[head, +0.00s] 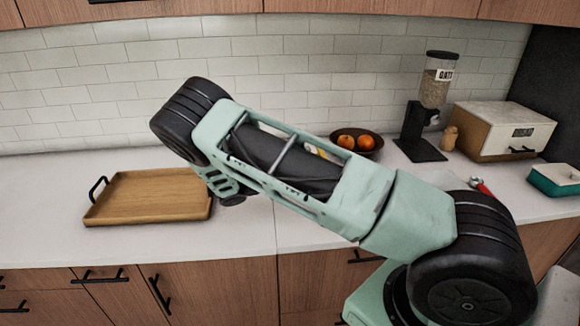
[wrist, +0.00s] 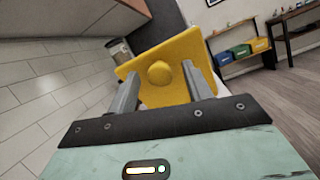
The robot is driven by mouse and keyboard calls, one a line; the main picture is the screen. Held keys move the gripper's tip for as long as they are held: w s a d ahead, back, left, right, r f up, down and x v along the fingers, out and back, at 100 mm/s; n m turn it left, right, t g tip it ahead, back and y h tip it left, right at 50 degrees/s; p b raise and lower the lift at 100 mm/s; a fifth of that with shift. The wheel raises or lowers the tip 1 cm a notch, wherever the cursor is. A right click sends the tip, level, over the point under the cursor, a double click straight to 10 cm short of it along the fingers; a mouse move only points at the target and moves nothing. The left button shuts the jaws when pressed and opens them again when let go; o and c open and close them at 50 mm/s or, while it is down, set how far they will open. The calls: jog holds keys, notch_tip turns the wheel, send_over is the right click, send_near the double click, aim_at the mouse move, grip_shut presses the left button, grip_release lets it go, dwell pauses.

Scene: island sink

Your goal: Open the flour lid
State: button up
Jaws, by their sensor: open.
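A yellow, square lid with a round knob (wrist: 159,73) shows in the wrist view, tilted in the picture. My gripper (wrist: 160,70) is open, with one grey finger to the left of the knob and one to the right. The fingers overlap the lid's face in the picture; I cannot tell whether they touch it. The container under the lid is hidden.
On the counter (head: 40,205) stand a wooden tray (head: 150,197) at left, a bowl (head: 372,145) of orange fruit, an oats dispenser (head: 434,88), a white-and-wood box (head: 500,128) and a teal dish (head: 553,180) at right. The counter left of the tray is clear.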

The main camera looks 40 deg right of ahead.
jog(key=b+v, duration=0.7)
jog(key=v, duration=1)
jog(key=shift+a+f, duration=0.1)
